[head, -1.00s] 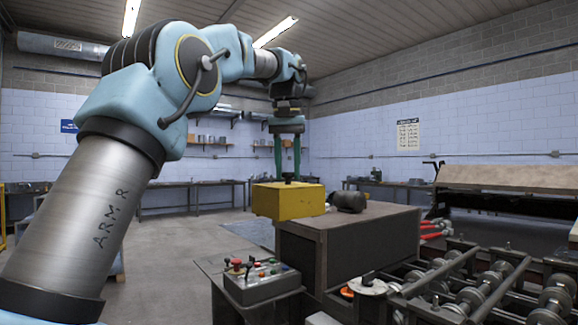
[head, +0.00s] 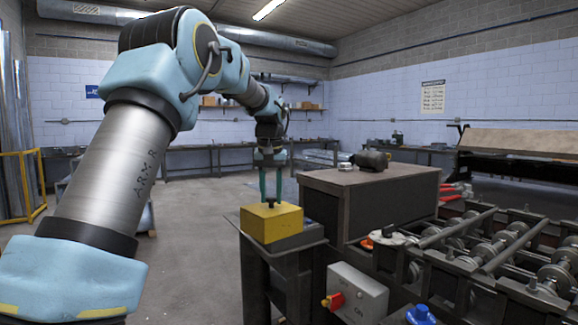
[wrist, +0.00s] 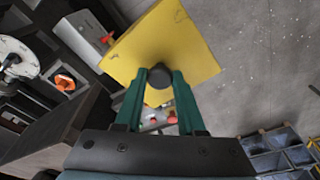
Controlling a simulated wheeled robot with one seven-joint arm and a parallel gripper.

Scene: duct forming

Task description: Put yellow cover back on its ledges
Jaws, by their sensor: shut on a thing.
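The yellow cover (head: 270,223) is a box with a dark knob on top. My gripper (head: 271,200) is shut on that knob, with its green fingers pointing down. The cover is over the dark stand (head: 287,250) beside the cabinet; whether it touches the stand or hangs just above cannot be told. In the wrist view the cover (wrist: 185,45) is beyond the fingertips, with the dark knob (wrist: 160,76) between them. The ledges and most of the button panel are hidden.
A dark cabinet (head: 375,205) with a motor-like part (head: 371,160) on it stands right of the cover. A grey switch box (head: 358,292) with a red knob is in front. The roller machine (head: 490,255) fills the right. Open floor lies left.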

